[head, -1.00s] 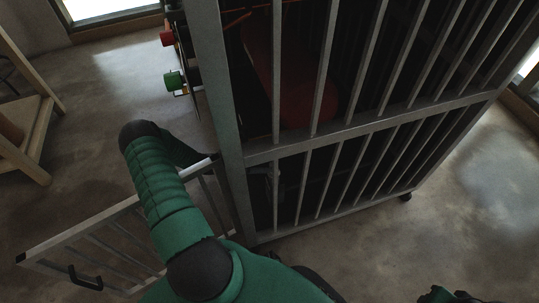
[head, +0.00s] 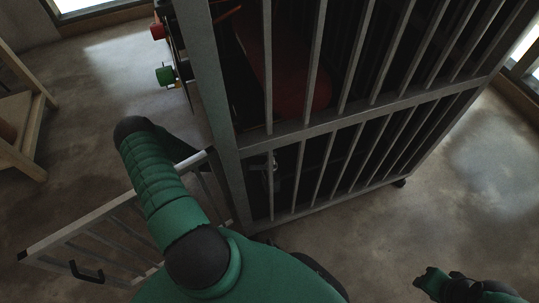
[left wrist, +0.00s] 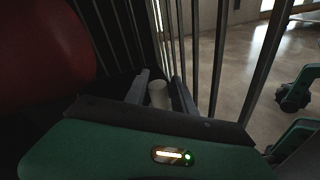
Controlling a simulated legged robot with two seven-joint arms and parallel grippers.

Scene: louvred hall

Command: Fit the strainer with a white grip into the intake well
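My left gripper (left wrist: 161,88) is inside the barred cage, beside a large red rounded body. In the left wrist view its two grey fingers stand on either side of a pale cylinder, the strainer's white grip (left wrist: 159,96), and look closed on it. The strainer below the grip is hidden or too dark to make out. In the head view my left arm bends round the cage's corner post, and only a small grey shape shows dimly behind the bars. I cannot pick out the intake well. My right gripper is not clearly in view.
The cage (head: 228,110) has upright bars and a thick corner post close to my left arm. A low barred gate (head: 100,228) with a black handle stands open at the left. Open floor lies right.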

